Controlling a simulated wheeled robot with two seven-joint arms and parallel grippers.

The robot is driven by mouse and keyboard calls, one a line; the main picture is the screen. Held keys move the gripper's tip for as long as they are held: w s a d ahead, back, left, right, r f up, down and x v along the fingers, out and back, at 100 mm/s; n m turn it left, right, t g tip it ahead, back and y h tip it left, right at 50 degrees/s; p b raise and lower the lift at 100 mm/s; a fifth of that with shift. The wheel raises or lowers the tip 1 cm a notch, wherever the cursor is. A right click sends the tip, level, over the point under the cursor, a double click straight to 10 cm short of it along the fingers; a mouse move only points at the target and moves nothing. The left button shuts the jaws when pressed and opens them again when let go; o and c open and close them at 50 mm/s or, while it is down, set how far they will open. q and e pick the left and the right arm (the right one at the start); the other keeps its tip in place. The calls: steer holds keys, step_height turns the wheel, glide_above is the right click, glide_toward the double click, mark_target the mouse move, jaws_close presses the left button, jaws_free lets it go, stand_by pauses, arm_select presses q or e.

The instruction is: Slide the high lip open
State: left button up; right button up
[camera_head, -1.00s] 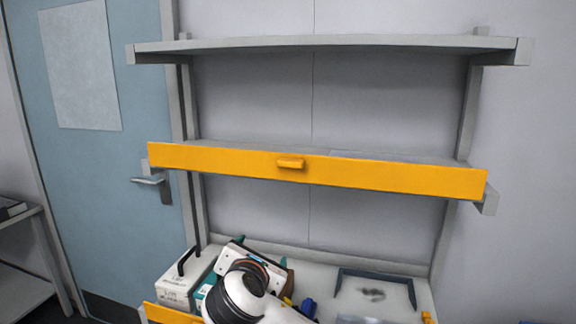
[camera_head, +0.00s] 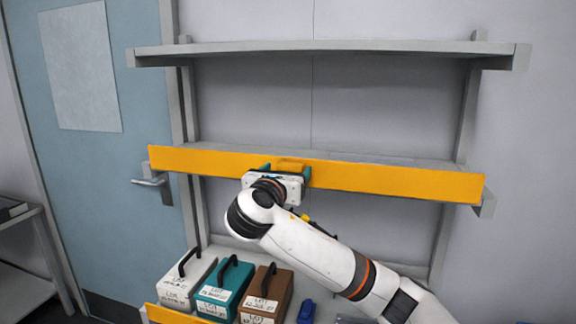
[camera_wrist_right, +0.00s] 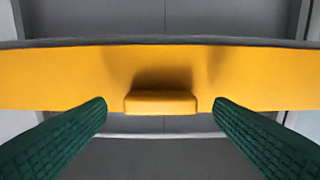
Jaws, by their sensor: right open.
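The high lip is a long yellow bar (camera_head: 400,180) along the front of the middle shelf, and it shows across the right wrist view (camera_wrist_right: 50,75). A small yellow handle (camera_head: 291,162) sticks out near its middle. In the right wrist view the handle (camera_wrist_right: 161,102) sits centred between my green fingertips. My right gripper (camera_head: 288,171) is open, with one finger on each side of the handle and a visible gap to it on both sides. Whether the fingers reach past its front face is hard to tell. My left gripper is not in view.
Below stand a white box (camera_head: 181,285), a teal box (camera_head: 222,288) and a brown box (camera_head: 268,291) with black handles, behind a low yellow lip (camera_head: 168,315). A small blue object (camera_head: 307,311) lies beside them. A grey shelf (camera_head: 330,46) is above. A blue door (camera_head: 95,170) stands left.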

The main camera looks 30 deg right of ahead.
steer(key=shift+x, duration=1.05)
steer(key=c, duration=1.4)
step_height(320, 180, down, 7)
steer(key=shift+r, duration=0.25)
steer(key=o, duration=1.4)
